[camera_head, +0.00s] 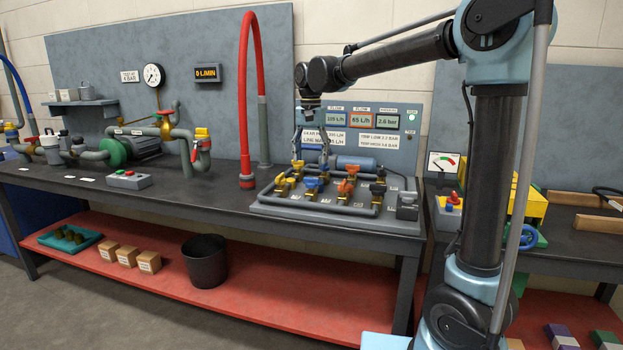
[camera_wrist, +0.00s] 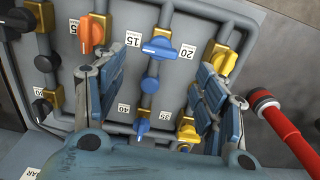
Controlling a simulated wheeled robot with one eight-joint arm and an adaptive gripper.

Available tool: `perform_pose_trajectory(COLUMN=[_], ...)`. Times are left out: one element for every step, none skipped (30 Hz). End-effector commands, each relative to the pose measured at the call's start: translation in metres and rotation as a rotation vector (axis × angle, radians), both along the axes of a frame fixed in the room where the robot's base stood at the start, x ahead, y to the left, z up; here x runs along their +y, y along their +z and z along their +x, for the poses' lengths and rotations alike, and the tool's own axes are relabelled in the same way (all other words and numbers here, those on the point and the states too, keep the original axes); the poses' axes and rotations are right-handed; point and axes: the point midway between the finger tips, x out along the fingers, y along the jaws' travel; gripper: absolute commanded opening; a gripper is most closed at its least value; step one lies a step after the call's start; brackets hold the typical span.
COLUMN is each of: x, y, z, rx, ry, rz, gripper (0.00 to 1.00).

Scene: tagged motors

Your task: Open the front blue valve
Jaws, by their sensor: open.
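The front blue valve (camera_head: 313,184) is in the front row of the sloped panel, between a yellow valve and an orange one. In the wrist view its blue handle (camera_wrist: 158,48) lies crosswise to its pipe. A second blue valve, in the back row, shows in the wrist view (camera_wrist: 142,130), nearer my gripper's palm. My gripper (camera_head: 311,157) hangs above the panel, fingers down, open and empty. In the wrist view its fingers (camera_wrist: 158,82) are spread wide, with the front blue handle beyond their tips; they do not appear to touch it. The back orange valve is hidden there.
Close neighbours are the front yellow valve (camera_wrist: 225,65), front orange valve (camera_wrist: 92,34) and back yellow valve (camera_wrist: 188,133). A red hose (camera_head: 247,100) rises left of the panel. A display board (camera_head: 358,125) stands behind.

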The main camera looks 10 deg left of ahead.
Motion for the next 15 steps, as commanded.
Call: perform_pose_trajectory(x=[0.0, 0.0, -0.001, 0.0, 0.0, 0.0, -0.001, -0.001, -0.001, -0.001, -0.001, -0.001, -0.001, -0.001, -0.001], y=[-0.01, -0.015, -0.022, -0.027, -0.032, -0.039, -0.043, -0.048, -0.053, -0.057, -0.06, -0.065, -0.067, -0.069, -0.072], z=[0.0, 0.0, 0.0, 0.001, 0.001, 0.001, 0.001, 0.001, 0.001, 0.001, 0.001, 0.001, 0.001, 0.001, 0.001], rx=[0.0, 0.0, 0.0, 0.0, 0.0, 0.0, 0.0, 0.0, 0.0, 0.0, 0.0, 0.0, 0.0, 0.0, 0.0], ry=[-0.001, -0.001, -0.001, -0.001, -0.001, -0.001, -0.001, -0.001, -0.001, -0.001, -0.001, -0.001, -0.001, -0.001, -0.002], rz=[0.0, 0.0, 0.0, 0.0, 0.0, 0.0, 0.0, 0.0, 0.0, 0.0, 0.0, 0.0, 0.0, 0.0, 0.0], gripper=[0.65, 0.65, 0.65, 0.65, 0.65, 0.65, 0.65, 0.65, 0.65, 0.65, 0.65, 0.65, 0.65, 0.65, 0.65])
